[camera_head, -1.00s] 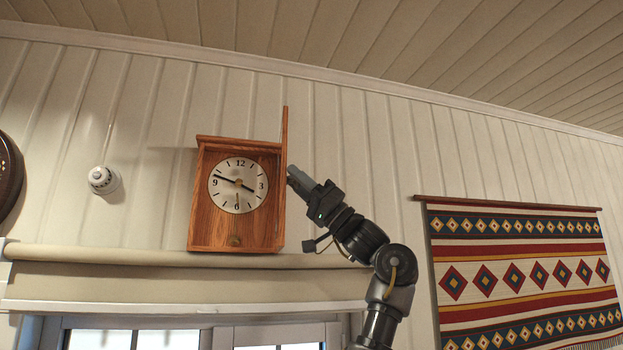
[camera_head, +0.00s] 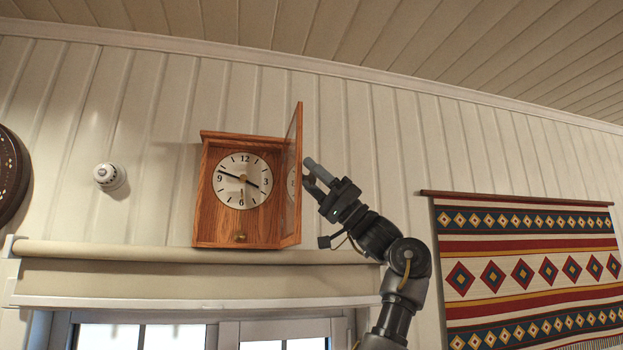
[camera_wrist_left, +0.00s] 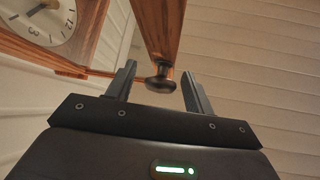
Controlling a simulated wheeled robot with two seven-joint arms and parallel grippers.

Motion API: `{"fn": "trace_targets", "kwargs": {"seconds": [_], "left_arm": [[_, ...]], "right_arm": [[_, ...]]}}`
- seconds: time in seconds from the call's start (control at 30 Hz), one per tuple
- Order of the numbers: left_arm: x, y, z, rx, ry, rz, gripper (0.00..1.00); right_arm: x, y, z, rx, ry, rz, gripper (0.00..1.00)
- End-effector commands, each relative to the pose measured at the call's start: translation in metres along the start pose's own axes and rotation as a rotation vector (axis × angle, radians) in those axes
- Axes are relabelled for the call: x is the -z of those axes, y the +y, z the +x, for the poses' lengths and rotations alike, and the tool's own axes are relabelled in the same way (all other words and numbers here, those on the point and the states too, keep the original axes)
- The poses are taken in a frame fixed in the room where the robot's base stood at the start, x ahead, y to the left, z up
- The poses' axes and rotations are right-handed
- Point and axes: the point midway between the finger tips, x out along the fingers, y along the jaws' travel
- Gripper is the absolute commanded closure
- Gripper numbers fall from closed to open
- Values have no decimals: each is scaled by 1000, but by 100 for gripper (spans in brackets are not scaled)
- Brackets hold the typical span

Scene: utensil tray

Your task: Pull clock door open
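The wooden wall clock (camera_head: 215,220) has a white dial (camera_head: 243,181). Its glazed door (camera_head: 293,220) stands open, swung out from the right side of the case and seen at a narrow angle. My left gripper (camera_head: 307,171) is open to the right of the door. In the left wrist view, the door's wooden frame (camera_wrist_left: 158,25) carries a dark round knob (camera_wrist_left: 160,83). The knob sits between the two spread fingers, with a visible gap on each side. The clock dial (camera_wrist_left: 40,18) shows at upper left there. My right gripper is not in view.
A rolled blind (camera_head: 130,252) and window frame run below the clock. A white round fixture (camera_head: 107,176) is on the wall to the left. A patterned hanging (camera_head: 530,270) is on the right. The wall above the clock is clear.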

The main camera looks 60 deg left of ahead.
Motion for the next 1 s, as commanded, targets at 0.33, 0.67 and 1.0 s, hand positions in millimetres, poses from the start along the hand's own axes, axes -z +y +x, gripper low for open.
{"fn": "trace_targets", "kwargs": {"seconds": [0.33, 0.67, 1.0], "left_arm": [[-2, 1, -8, 1, 0, 2, 48], [-2, 2, -69, -2, 2, 1, 48], [-1, 1, -107, 0, 0, 0, 48]], "right_arm": [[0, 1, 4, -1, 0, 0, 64], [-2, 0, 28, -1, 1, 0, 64], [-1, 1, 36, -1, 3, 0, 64]]}}
